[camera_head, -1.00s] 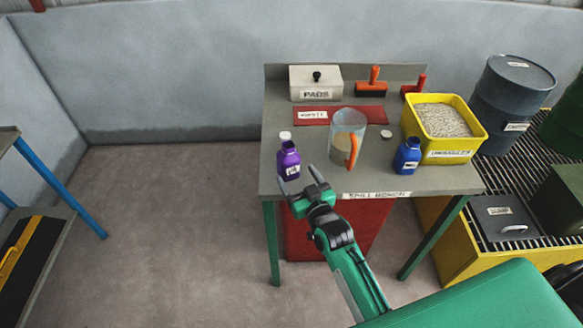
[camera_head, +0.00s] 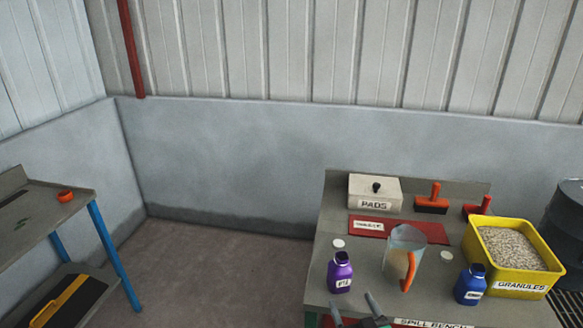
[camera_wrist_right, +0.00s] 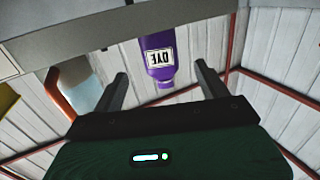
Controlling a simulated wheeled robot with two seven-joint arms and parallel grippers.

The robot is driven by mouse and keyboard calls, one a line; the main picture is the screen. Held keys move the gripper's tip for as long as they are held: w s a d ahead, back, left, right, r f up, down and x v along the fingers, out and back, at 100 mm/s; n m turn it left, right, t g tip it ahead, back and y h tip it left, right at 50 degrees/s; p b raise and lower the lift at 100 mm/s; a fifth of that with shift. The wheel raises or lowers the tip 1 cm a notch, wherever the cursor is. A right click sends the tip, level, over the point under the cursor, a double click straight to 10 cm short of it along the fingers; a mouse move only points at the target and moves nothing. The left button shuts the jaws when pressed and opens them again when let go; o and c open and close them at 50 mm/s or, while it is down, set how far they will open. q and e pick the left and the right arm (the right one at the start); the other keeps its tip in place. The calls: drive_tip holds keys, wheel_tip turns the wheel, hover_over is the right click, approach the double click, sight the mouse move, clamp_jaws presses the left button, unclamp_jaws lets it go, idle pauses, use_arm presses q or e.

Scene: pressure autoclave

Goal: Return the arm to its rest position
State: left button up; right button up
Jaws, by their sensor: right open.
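My right gripper (camera_head: 354,308) is at the bottom edge of the head view, at the front edge of the spill bench (camera_head: 345,307). Its two fingers are spread with nothing between them; most of the arm is out of the picture. The purple dye bottle (camera_head: 340,272) stands upright on the bench just beyond the fingers. In the right wrist view, which looks upside down, the open fingers (camera_wrist_right: 160,75) point toward the purple bottle (camera_wrist_right: 158,55), apart from it. My left gripper is not in view.
On the bench stand a clear jug (camera_head: 398,258) with an orange handle, a blue bottle (camera_head: 471,286), a yellow granules bin (camera_head: 520,288) and a pads box (camera_head: 374,191). A blue-legged table (camera_head: 45,215) is at the left. Open floor (camera_head: 230,275) lies between.

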drive_tip(key=s+d+f+g+h, duration=0.1)
drive_tip(key=s+d+f+g, duration=0.15)
drive_tip(key=s+g, duration=0.8)
drive_tip(key=s+d+f+g+h, duration=0.1)
drive_tip(key=s+f+g, duration=0.2)
drive_tip(key=s, duration=1.4)
wheel_tip(320, 180, down, 31)
drive_tip(key=s+g+p, duration=0.1)
drive_tip(key=g+p, duration=0.1)
drive_tip(key=p, duration=0.1)
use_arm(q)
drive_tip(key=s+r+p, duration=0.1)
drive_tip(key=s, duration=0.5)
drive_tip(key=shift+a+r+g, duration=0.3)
use_arm(e)
drive_tip(key=s+d+f+n, duration=0.1)
drive_tip(key=s+d+f, duration=0.2)
drive_tip(key=s+f, duration=1.2)
drive_tip(key=s+g, duration=0.1)
drive_tip(key=s, duration=0.2)
drive_tip(key=shift+s+f, duration=0.25)
drive_tip(key=shift+f, duration=0.05)
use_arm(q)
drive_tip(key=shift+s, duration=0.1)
